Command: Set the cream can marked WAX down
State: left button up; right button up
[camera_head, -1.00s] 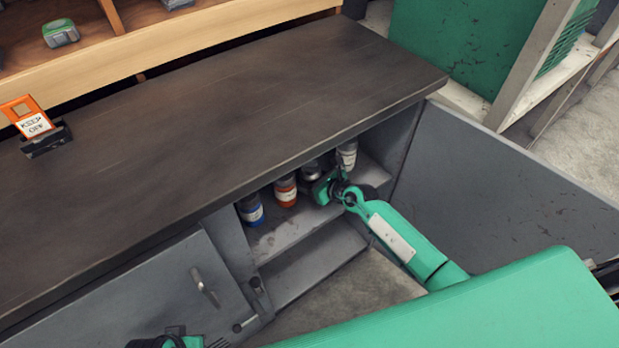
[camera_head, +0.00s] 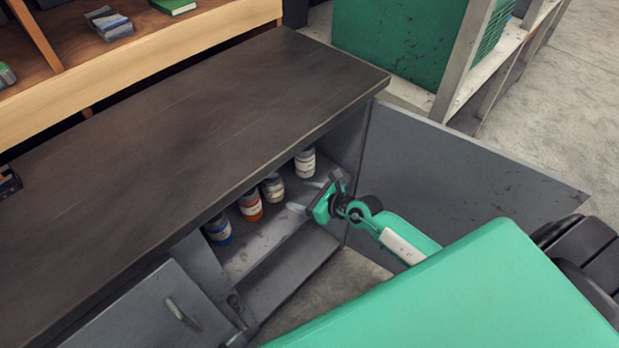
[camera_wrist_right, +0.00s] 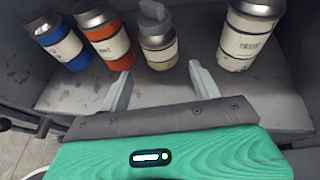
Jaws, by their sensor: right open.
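A small cream can (camera_head: 273,188) with a grey cap stands upright on the cabinet shelf (camera_head: 262,245). In the right wrist view this can (camera_wrist_right: 159,50) is straight ahead, beyond the fingertips. I cannot read its label. My right gripper (camera_head: 322,196) is open and empty, just outside the shelf and apart from the cans. Its two fingers (camera_wrist_right: 159,83) point toward the cream can, with a gap between. My left gripper is not in view.
A blue can (camera_head: 218,230) and an orange can (camera_head: 250,206) stand left of the cream can. A larger whitish can (camera_head: 305,162) stands right of it. The worktop (camera_head: 180,130) overhangs the shelf, and an open grey door (camera_head: 440,165) bounds the right.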

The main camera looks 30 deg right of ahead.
notch_tip(320, 180, up, 6)
jog(key=s+m+t+h, duration=0.25)
jog(key=m+t, duration=0.35)
jog(key=m, duration=0.8)
jog(key=s+d+f+m+g+h, duration=0.6)
jog(key=f+m+h, duration=0.25)
jog(key=m, duration=0.95)
jog(key=s+a+f+m+g+y, duration=0.2)
jog(key=s+a+f+m+g, duration=0.2)
jog(key=s, duration=0.5)
jog(key=s+a+f+m+g+y, duration=0.2)
jog(key=s+a+f+m+g, duration=0.2)
jog(key=s, duration=0.5)
jog(key=shift+a+f+g+y, duration=0.3)
jog(key=shift+f, duration=0.15)
